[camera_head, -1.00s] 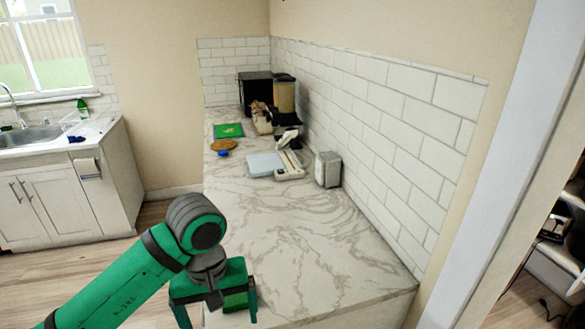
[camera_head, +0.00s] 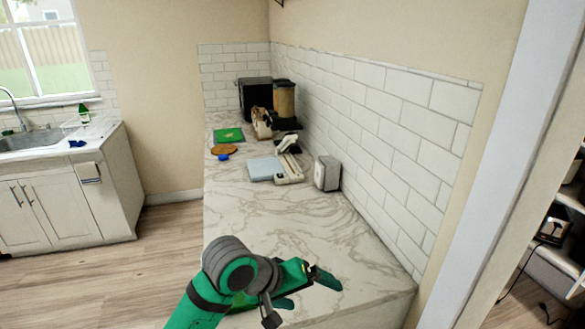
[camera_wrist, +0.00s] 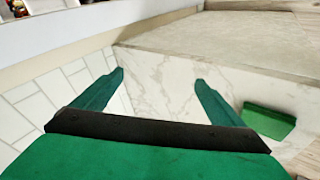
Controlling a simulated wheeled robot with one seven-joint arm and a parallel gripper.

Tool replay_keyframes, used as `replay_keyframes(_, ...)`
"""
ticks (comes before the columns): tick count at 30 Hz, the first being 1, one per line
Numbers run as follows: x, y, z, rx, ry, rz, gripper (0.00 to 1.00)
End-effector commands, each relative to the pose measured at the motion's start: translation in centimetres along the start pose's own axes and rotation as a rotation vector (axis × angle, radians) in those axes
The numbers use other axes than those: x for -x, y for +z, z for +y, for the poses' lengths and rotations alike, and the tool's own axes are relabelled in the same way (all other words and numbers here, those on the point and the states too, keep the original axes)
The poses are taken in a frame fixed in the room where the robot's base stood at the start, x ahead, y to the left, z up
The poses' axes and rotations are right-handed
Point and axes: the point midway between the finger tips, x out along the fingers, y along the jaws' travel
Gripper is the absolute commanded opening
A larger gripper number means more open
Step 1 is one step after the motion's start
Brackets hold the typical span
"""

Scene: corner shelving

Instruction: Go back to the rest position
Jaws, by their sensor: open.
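My green gripper (camera_head: 306,290) hangs over the near end of the marble counter (camera_head: 262,215) in the head view. In the wrist view my gripper (camera_wrist: 159,77) has its two green fingers spread wide, with nothing between them. A green block-like object (camera_wrist: 268,122) shows at the right of the wrist view, beside the right finger and apart from it. I cannot tell what it is. My arm hides part of the counter's near edge in the head view.
A white tiled wall (camera_head: 400,125) runs along the counter's right side. A grey-white box (camera_head: 327,173), a pale blue board (camera_head: 265,169), a brown disc (camera_head: 224,150) and a dark appliance (camera_head: 255,92) stand farther back. The near counter is mostly clear. Wooden floor lies left.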

Motion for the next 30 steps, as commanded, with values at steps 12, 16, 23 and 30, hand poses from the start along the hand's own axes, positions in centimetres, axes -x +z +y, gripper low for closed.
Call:
replay_keyframes(12,-4.5,-1.9,8.9,0.017,0.432,0.289,0.92)
replay_keyframes(16,-5.2,-2.2,10.0,0.052,0.518,0.388,0.92)
replay_keyframes(23,-6.5,-1.8,9.9,0.130,0.606,0.563,0.92)
replay_keyframes(30,-8.2,0.2,7.4,0.218,0.604,0.735,0.92)
